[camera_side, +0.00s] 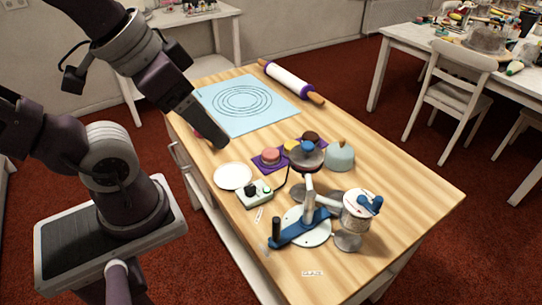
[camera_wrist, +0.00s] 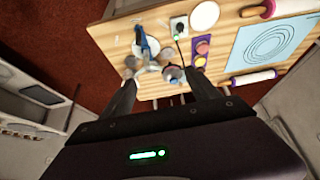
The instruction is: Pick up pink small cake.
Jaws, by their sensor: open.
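The pink small cake (camera_side: 270,154) sits upright on a purple mat (camera_side: 258,165) near the middle of the table in the side view. In the wrist view a small pink round shape, apparently this cake (camera_wrist: 202,48), shows on the purple mat, right of my fingers. My gripper (camera_side: 217,143) is above the table, left of the cake and apart from it in the side view. In the wrist view my gripper (camera_wrist: 160,74) has its two dark fingers spread wide, with nothing held between them. The fingertips are hard to make out in the side view.
A white plate (camera_side: 232,176), a control box (camera_side: 254,194) and a blue-armed turntable (camera_side: 305,236) stand nearer. A blue mat (camera_side: 270,112) lies behind.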

